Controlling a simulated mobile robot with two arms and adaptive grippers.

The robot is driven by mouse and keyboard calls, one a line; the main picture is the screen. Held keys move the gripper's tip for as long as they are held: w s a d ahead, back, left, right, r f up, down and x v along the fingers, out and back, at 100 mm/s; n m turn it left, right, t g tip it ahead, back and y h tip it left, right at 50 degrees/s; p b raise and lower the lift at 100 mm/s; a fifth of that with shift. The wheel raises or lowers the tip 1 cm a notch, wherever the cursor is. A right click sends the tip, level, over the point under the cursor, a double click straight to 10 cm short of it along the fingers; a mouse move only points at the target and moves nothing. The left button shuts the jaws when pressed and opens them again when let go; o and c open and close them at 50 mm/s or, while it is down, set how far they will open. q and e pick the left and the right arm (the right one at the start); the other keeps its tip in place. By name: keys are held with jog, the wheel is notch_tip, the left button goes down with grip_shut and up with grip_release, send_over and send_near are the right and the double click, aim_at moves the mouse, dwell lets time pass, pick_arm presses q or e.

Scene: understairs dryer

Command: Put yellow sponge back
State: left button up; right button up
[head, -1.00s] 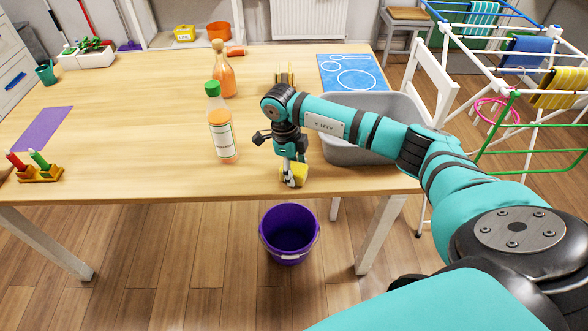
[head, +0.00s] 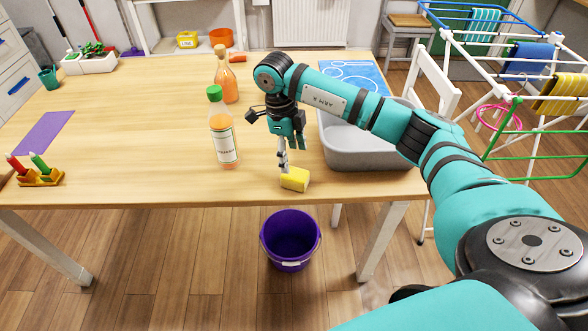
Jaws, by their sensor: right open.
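The yellow sponge (head: 295,179) lies on the wooden table (head: 150,140) near its front edge, in the middle of the head view. My right gripper (head: 291,160) is open just above and behind the sponge, pointing down, and holds nothing. A fingertip overlaps the sponge's back edge in the picture; I cannot tell whether it touches. My left gripper is not in view.
A grey basin (head: 368,151) stands right of the gripper. A green-capped bottle (head: 223,135) and a corked orange bottle (head: 226,78) stand to the left. A purple bucket (head: 290,240) is on the floor below the table's front edge. The table's left middle is clear.

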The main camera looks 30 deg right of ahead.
jog(key=shift+w+a+r, duration=0.1)
jog(key=shift+r, duration=0.9)
jog(key=shift+w+a+r, duration=0.1)
jog(key=shift+r, duration=0.9)
